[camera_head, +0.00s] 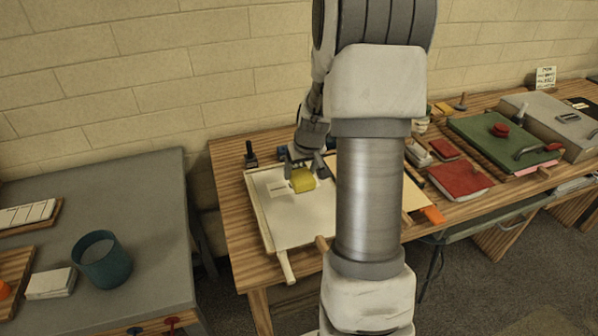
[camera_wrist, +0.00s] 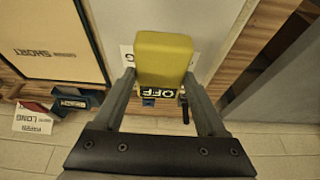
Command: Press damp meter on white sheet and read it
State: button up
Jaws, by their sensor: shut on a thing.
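My gripper (camera_head: 303,165) is shut on the yellow damp meter (camera_head: 302,181), above or on the upper part of the white sheet (camera_head: 292,222). I cannot tell whether the meter touches the sheet. In the wrist view the meter (camera_wrist: 163,60) sits between the two fingers of my gripper (camera_wrist: 163,85), and its small dark display reads OFF. The white sheet (camera_wrist: 215,18) shows behind it, with a printed label partly hidden by the meter. My arm hides the sheet's right side in the head view.
A small dark object (camera_head: 251,155) stands at the table's back left corner. A red book-like block (camera_head: 460,180) and a green board (camera_head: 503,142) lie to the right. A grey table (camera_head: 120,205) with a teal cup (camera_head: 102,258) is at left, across a gap.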

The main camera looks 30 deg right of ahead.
jog(key=shift+f+b, duration=1.55)
jog(key=shift+f, duration=1.25)
jog(key=shift+s+a+f+b, duration=0.1)
jog(key=shift+f+b, duration=0.5)
jog(key=shift+b, duration=0.2)
dwell(0.3)
jog(key=shift+r+p, duration=2.1)
jog(key=shift+r, duration=1.5)
